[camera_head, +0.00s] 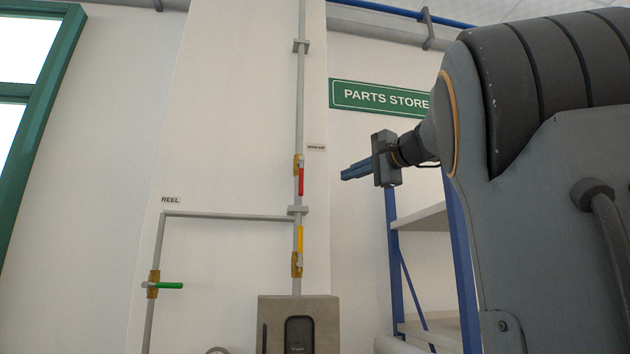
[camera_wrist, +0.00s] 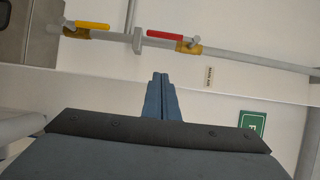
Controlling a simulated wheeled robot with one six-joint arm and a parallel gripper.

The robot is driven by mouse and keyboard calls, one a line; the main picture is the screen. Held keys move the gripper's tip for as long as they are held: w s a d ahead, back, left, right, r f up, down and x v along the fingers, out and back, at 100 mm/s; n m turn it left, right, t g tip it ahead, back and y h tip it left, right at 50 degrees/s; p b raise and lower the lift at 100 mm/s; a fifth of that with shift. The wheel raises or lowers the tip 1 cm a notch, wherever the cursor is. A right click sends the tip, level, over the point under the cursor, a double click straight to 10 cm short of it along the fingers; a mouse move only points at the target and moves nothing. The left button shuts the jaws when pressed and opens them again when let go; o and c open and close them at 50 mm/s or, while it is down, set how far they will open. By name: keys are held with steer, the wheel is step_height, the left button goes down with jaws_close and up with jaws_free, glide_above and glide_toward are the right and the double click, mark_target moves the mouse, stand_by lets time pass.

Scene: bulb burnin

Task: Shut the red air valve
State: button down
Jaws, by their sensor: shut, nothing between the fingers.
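The red air valve has a red lever (camera_head: 301,181) on a brass body (camera_head: 297,165) on the vertical grey pipe. The lever hangs down in line with the pipe. In the wrist view the same red lever (camera_wrist: 170,35) shows at the top, along the pipe, with its brass body (camera_wrist: 189,48) at the right end. My gripper (camera_head: 343,175) is shut and empty, to the right of the red lever in the head view and apart from it. In the wrist view the blue fingers (camera_wrist: 160,76) are together and point towards the pipe, below the lever.
A yellow lever (camera_head: 299,239) sits lower on the same pipe, in line with it. A green lever (camera_head: 168,286) stands crosswise on the left branch pipe. A grey box (camera_head: 326,308) is at the pipe's foot. A blue-post shelf (camera_head: 393,250) stands at right.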

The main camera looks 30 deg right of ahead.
mark_target(301, 177)
stand_by(0.3)
steer(key=w+a+p, duration=0.5)
steer(key=w+p, duration=0.1)
steer(key=w, duration=0.4)
steer(key=shift+a, duration=0.3)
steer(key=shift+w, duration=0.1)
